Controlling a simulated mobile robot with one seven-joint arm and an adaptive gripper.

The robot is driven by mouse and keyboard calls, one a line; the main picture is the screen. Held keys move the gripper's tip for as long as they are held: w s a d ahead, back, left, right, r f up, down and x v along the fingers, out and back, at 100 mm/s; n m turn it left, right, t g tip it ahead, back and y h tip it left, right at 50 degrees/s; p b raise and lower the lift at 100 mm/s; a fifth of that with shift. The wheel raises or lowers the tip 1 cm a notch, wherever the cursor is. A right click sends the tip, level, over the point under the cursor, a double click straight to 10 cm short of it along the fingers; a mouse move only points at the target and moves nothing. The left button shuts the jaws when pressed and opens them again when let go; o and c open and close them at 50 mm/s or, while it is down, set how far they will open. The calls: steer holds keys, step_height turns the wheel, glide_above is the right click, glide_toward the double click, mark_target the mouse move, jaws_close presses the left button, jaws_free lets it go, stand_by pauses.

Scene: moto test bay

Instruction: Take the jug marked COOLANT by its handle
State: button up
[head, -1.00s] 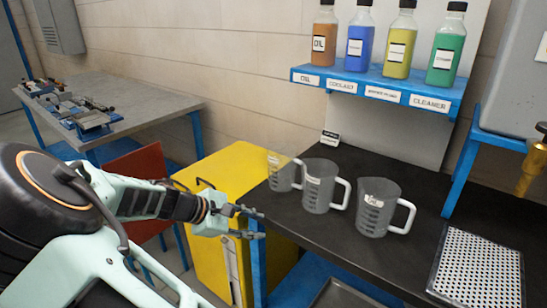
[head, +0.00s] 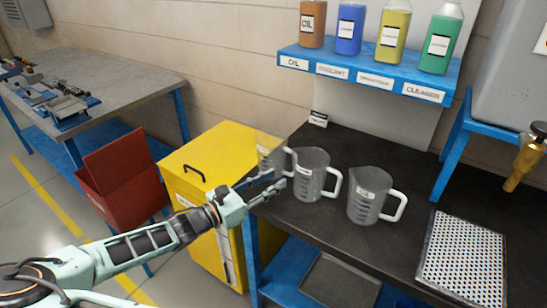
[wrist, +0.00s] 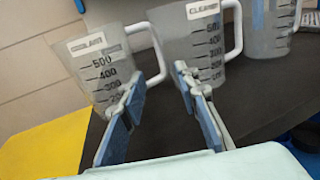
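Three clear measuring jugs with white handles stand on the black bench top. The leftmost jug (head: 266,149) has a label in the wrist view (wrist: 88,58) that appears to read COOLANT. Its white handle (wrist: 159,52) is on its right side, close to the middle jug (wrist: 188,42), whose label appears to read CLEANER. The right jug (head: 366,200) stands farther along; its label is too small to read surely. My gripper (head: 279,180) is open and empty at the bench's left edge, in front of the leftmost jug. In the wrist view its fingertips (wrist: 160,80) appear either side of the handle's lower end, apparently short of it.
A yellow cabinet (head: 215,160) stands left of the bench, with a red bin (head: 120,180) beyond. A blue shelf (head: 370,75) with several bottles hangs above the jugs. A perforated tray (head: 462,262) lies at the right. Bench space in front of the right jug is clear.

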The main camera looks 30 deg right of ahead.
steer(key=shift+w+d, duration=0.1)
steer(key=shift+d, duration=3)
steer(key=shift+c, duration=0.6)
steer(key=shift+r, duration=0.1)
jaws_close()
